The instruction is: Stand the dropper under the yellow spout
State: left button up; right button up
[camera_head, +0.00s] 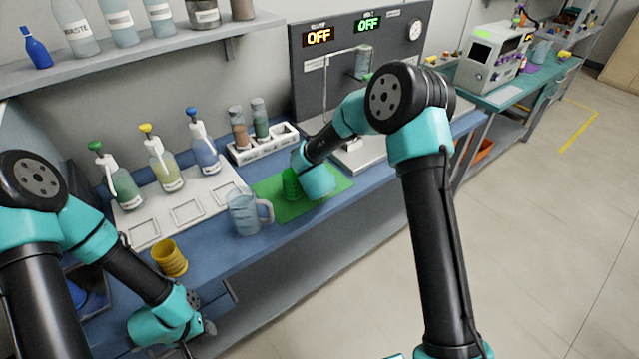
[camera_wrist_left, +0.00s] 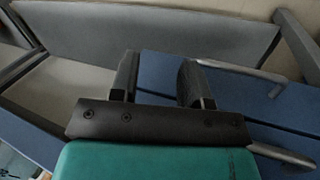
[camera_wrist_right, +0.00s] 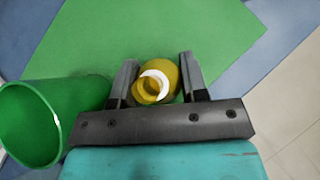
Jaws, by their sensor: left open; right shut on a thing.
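The pump bottle with the yellow spout (camera_head: 146,128) is the middle of three at the back of a white station (camera_head: 187,212) with square outlines in front. In the right wrist view, my right gripper (camera_wrist_right: 158,68) is shut on a yellow round thing (camera_wrist_right: 168,72) with a pale crescent, over the green mat (camera_wrist_right: 150,28). It may be the dropper; its lower part is hidden. In the head view my right wrist covers it. My left gripper (camera_wrist_left: 157,78) is open and empty, low at the front left, away from the bottles.
A green cup (camera_wrist_right: 30,125) stands close beside my right gripper. A measuring jug (camera_head: 243,214) stands left of the green mat. Yellow cups (camera_head: 170,258) stand near the front edge. A rack (camera_head: 262,147) with tubes is behind.

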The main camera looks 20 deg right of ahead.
jog(key=o, duration=1)
jog(key=shift+f, duration=0.1)
jog(key=shift+c, duration=0.2)
jog(key=shift+s+r, duration=0.2)
jog(key=shift+r, duration=0.15)
jog(key=v, duration=1.1)
jog(key=shift+s+r, duration=0.15)
jog(key=shift+s, duration=0.05)
jog(key=shift+a, duration=0.15)
